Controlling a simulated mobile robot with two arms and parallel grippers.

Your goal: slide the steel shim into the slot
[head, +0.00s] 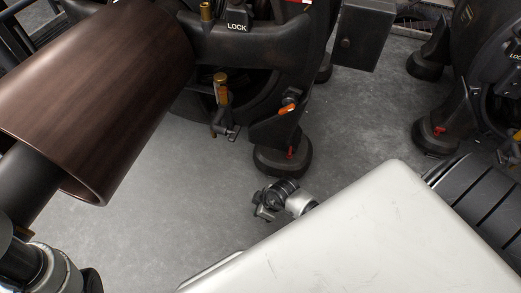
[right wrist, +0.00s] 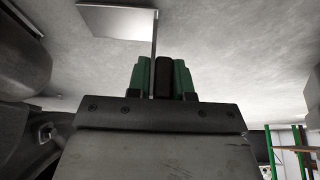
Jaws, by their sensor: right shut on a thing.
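In the right wrist view my right gripper (right wrist: 161,64) has green fingers shut on a dark block between them. A thin grey strip, seen edge-on, rises from beside this block past the fingertips; it looks like the steel shim (right wrist: 154,38). I cannot make out the slot in either view. My left gripper is not in view.
A large brown roller (head: 95,85) fills the upper left of the head view. Dark machines (head: 245,45) with LOCK labels and round feet (head: 283,158) stand behind. Grey floor (head: 160,190) is bare between them. A pale panel (head: 370,235) blocks the lower right.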

